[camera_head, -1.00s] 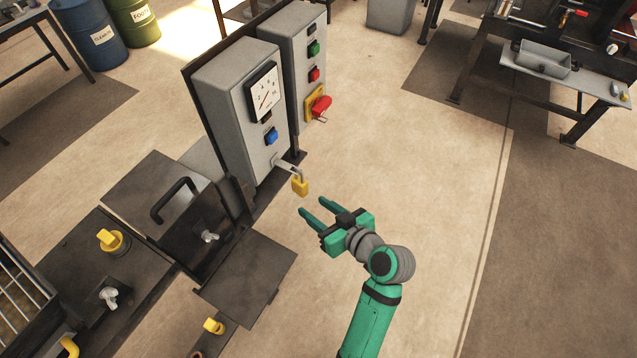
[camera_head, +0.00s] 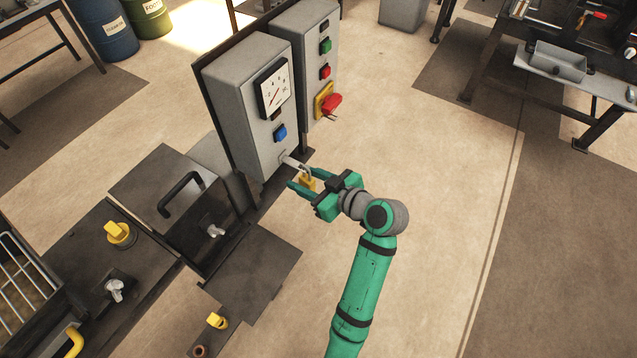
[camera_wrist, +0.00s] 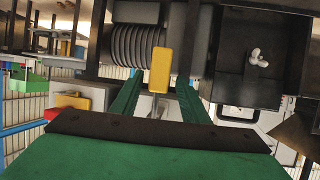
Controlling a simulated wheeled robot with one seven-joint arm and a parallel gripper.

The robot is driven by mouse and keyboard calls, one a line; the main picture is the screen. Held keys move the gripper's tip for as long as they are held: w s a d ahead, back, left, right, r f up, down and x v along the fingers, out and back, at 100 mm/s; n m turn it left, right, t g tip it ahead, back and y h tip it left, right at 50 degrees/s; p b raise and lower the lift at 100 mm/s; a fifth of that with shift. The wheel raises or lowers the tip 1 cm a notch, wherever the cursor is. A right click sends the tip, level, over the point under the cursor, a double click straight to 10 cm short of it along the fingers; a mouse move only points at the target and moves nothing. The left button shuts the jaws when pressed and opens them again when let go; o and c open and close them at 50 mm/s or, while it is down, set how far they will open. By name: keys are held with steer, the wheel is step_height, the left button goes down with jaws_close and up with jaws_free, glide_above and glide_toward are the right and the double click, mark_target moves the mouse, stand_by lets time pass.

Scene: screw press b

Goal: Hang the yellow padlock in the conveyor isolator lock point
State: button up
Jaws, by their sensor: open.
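The yellow padlock (camera_head: 307,184) hangs from a pale bracket (camera_head: 292,162) low on the front of the left grey box. In the wrist view the padlock (camera_wrist: 160,70) shows as a yellow block in line with the gap between the fingers. My gripper (camera_head: 301,180) is open with its fingers around the padlock, partly hiding it; I cannot tell whether they touch it. The conveyor isolator appears to be the red handle (camera_head: 331,104) on a yellow plate (camera_head: 320,92), on the right grey box. Its lock point is too small to make out.
The left grey box (camera_head: 240,110) carries a gauge (camera_head: 275,88) and a blue button (camera_head: 280,132). Green (camera_head: 326,46) and red (camera_head: 325,72) buttons sit above the isolator. Dark machine covers (camera_head: 250,270) stand at lower left. Open floor (camera_head: 430,190) lies right of the boxes.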

steer(key=shift+x, duration=1.35)
steer(key=shift+w+d, duration=0.1)
jaws_close()
steer(key=c, duration=0.9)
jaws_free()
jaws_close()
